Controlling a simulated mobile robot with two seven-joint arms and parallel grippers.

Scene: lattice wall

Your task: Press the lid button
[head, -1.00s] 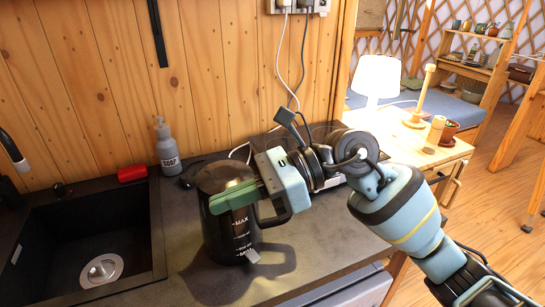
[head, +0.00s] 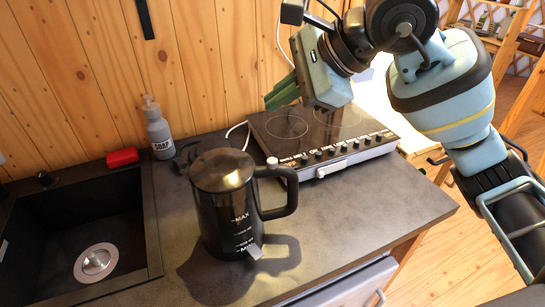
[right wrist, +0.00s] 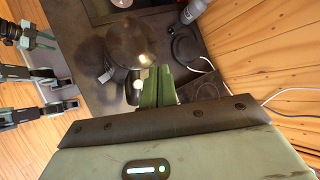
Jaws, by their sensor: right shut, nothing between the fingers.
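A dark kettle (head: 224,222) with level marks stands upright on the counter. Its shiny lid (head: 222,170) looks closed. Its black handle (head: 285,190) points right, with a small pale button (head: 272,162) at the handle's top. My right gripper (head: 280,92) is shut and empty, raised above and behind the handle, apart from the kettle in the head view. In the right wrist view its green fingers (right wrist: 157,87) point toward the kettle (right wrist: 130,42), with the pale button (right wrist: 143,74) showing just beside them.
A cooktop (head: 318,135) with knobs lies right of the kettle, below my right gripper. A soap bottle (head: 160,134), a red block (head: 122,157) and a black sink (head: 50,228) are on the left.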

